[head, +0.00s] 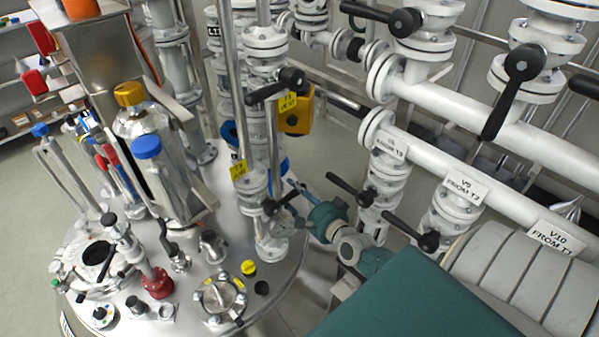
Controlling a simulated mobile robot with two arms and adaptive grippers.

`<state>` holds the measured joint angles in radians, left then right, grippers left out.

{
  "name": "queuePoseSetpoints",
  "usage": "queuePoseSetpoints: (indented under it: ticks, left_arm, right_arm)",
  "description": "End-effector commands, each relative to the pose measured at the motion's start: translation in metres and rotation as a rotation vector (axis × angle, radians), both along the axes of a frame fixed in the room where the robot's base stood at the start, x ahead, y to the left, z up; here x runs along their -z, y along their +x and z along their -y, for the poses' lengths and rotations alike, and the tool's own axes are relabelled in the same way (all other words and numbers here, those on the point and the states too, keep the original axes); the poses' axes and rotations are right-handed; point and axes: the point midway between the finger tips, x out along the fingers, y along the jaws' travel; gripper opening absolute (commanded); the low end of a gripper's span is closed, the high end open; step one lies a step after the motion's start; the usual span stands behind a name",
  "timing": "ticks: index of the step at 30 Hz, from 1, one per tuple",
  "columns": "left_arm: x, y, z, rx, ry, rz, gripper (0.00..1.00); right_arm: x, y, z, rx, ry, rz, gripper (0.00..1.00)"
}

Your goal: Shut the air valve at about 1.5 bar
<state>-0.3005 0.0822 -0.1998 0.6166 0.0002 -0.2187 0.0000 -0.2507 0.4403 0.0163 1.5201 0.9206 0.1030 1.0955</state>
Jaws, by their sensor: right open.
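My right gripper (296,200) reaches in from the lower right, small and partly blurred among the pipes. It is open, beside a white flanged vertical pipe (256,190) with a black lever handle (278,203) close to the fingers. I cannot tell whether they touch. I cannot tell which valve is the air valve, and no pressure reading is legible. My left gripper is not in view.
The steel vessel lid (210,275) carries sight glasses, caps and fittings. A yellow box (297,112) hangs behind the tagged valve. Open floor (25,185) shows at left.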

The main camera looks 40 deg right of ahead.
Motion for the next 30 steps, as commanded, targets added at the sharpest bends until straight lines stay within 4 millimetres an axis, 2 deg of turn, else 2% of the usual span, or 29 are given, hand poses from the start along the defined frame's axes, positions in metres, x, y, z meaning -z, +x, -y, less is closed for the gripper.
queuePoseSetpoints:
  ticks: [5,12,18,24,30]
  left_arm:
    - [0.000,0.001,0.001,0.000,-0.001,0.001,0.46]
    - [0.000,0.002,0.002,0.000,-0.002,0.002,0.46]
    - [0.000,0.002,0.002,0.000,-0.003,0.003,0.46]
    - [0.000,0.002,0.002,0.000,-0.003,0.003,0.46]
    - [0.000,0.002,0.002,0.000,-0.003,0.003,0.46]
  right_arm:
    - [-0.002,-0.019,-0.002,0.000,0.000,-0.003,0.46]
    - [-0.011,-0.068,-0.006,0.000,0.000,-0.006,0.46]
    - [-0.018,-0.101,-0.008,-0.001,0.001,-0.005,0.46]
    - [-0.022,-0.116,-0.009,0.000,0.001,-0.003,0.46]
    - [-0.022,-0.117,-0.009,0.000,0.002,-0.002,0.46]
